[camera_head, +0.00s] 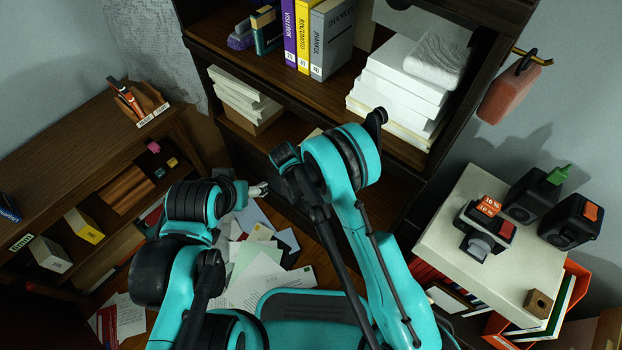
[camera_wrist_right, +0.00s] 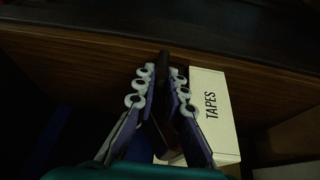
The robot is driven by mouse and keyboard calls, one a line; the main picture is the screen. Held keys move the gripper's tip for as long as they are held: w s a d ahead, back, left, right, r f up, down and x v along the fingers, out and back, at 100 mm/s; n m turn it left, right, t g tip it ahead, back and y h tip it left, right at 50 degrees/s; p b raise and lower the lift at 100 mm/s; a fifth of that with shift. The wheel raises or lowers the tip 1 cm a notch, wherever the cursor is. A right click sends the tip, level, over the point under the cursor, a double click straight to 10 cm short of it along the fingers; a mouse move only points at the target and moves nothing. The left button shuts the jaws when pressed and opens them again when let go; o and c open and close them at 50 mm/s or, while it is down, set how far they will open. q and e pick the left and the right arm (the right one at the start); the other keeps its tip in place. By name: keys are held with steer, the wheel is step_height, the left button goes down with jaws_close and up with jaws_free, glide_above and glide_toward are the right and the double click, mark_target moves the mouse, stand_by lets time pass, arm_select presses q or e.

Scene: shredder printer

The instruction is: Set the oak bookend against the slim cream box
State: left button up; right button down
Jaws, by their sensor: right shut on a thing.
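In the right wrist view, my right gripper (camera_wrist_right: 162,92) is shut on a narrow dark brown piece (camera_wrist_right: 165,60), which looks like the oak bookend seen nearly edge-on. Much of it is hidden between the fingers. A slim cream box (camera_wrist_right: 212,115) lettered TAPES stands just right of the fingers; I cannot tell whether the held piece touches it. In the head view the right gripper is hidden behind my arm at the shelf. My left gripper (camera_head: 258,189) is small and away from the bookcase contents; its opening is unclear.
A dark wooden shelf edge (camera_wrist_right: 60,50) runs across the wrist view. In the head view, the bookcase holds upright binders (camera_head: 330,40) and a white paper stack (camera_head: 400,85). A low shelf (camera_head: 95,140) stands left. Loose papers (camera_head: 265,275) lie below. A cream-topped stand (camera_head: 450,240) is right.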

steer(key=shift+w+a, duration=0.3)
steer(key=shift+a, duration=0.05)
stand_by(0.8)
steer(key=c, duration=1.5)
jaws_free()
steer(key=v, duration=1.2)
